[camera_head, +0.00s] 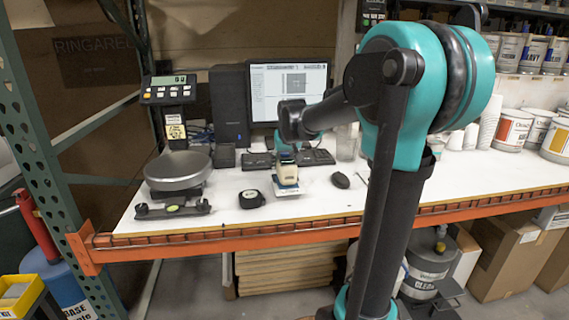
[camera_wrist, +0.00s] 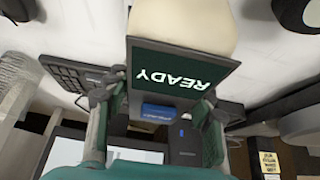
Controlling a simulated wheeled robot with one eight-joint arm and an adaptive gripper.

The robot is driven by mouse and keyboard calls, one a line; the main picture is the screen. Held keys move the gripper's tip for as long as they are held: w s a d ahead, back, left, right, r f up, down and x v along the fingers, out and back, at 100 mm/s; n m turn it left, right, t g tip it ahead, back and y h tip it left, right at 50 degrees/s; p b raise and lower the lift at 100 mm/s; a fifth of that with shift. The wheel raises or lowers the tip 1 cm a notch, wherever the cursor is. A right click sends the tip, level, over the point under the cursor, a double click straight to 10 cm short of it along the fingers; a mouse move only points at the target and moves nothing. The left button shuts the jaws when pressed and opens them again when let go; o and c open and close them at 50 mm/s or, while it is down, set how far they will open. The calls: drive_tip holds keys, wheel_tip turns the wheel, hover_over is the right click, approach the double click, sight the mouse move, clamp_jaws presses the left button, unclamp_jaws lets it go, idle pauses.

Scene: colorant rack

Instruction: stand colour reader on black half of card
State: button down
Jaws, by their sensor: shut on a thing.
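The colour reader (camera_head: 287,175) is a cream device with a dark top, near the front of the white bench in the head view. In the wrist view its cream body (camera_wrist: 185,28) and dark green screen reading READY (camera_wrist: 180,74) show upside down between the fingers. My gripper (camera_head: 285,155) is shut on the reader from above; its two fingers also flank it in the wrist view (camera_wrist: 160,103). A pale flat edge, perhaps the card (camera_head: 288,192), shows under the reader. I cannot make out a black half, nor whether the reader touches it.
A black tape measure (camera_head: 251,199) lies left of the reader and a dark mouse (camera_head: 340,180) right. A scale (camera_head: 178,170) stands further left. A keyboard (camera_head: 315,157) and monitor (camera_head: 288,92) are behind. Cups and paint cans (camera_head: 513,130) stand at right.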

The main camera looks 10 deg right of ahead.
drive_tip(key=shift+f, duration=0.15)
drive_tip(key=c, duration=0.6)
unclamp_jaws()
drive_tip(key=v, duration=1.2)
drive_tip(key=shift+r, duration=0.2)
